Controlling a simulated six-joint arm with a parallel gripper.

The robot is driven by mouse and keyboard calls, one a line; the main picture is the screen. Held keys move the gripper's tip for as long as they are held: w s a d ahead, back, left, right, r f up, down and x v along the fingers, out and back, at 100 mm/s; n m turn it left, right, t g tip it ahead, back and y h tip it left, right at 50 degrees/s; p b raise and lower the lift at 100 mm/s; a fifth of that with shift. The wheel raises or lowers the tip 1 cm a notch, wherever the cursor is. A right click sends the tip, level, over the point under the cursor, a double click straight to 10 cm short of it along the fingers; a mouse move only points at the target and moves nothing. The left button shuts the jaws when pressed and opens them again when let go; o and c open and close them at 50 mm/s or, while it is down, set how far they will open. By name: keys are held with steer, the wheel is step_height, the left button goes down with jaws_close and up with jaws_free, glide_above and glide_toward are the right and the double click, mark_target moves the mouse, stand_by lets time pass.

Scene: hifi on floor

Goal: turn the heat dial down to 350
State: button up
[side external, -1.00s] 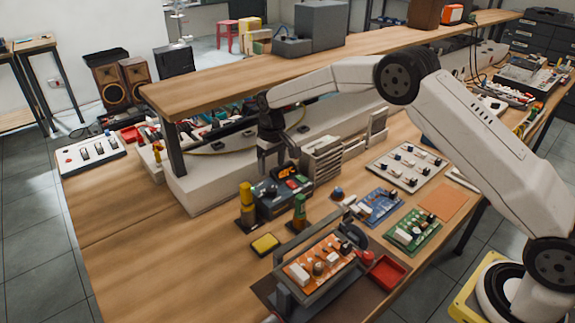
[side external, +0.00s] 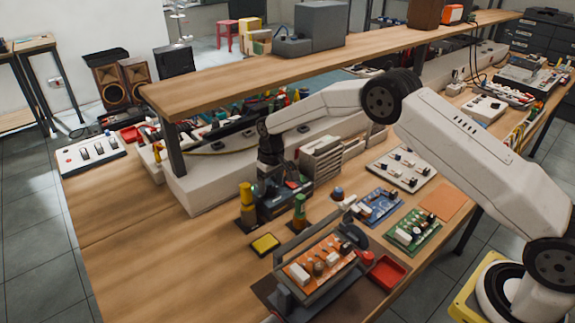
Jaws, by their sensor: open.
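A dark soldering station box (side external: 285,203) stands on the wooden bench, left of centre, beside a small grey drawer unit. Its heat dial cannot be made out; my gripper and the small size of the view hide it. My gripper (side external: 268,184) points down at the left part of the station's top, close over it. It is open. Whether its fingers touch the station or stand around the dial cannot be told from here.
A yellow-topped holder (side external: 247,203) and a green-topped one (side external: 299,212) stand close by the station. A yellow sponge (side external: 265,244) and a framed orange circuit board (side external: 318,265) lie in front. The raised shelf (side external: 300,62) runs behind and above. Bare bench lies to the left.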

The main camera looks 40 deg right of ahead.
steer(key=shift+f, duration=0.5)
jaws_close()
steer(key=shift+n, duration=0.4)
steer(key=n, duration=0.3)
steer(key=shift+a+n, duration=0.1)
steer(key=shift+n, duration=1.9)
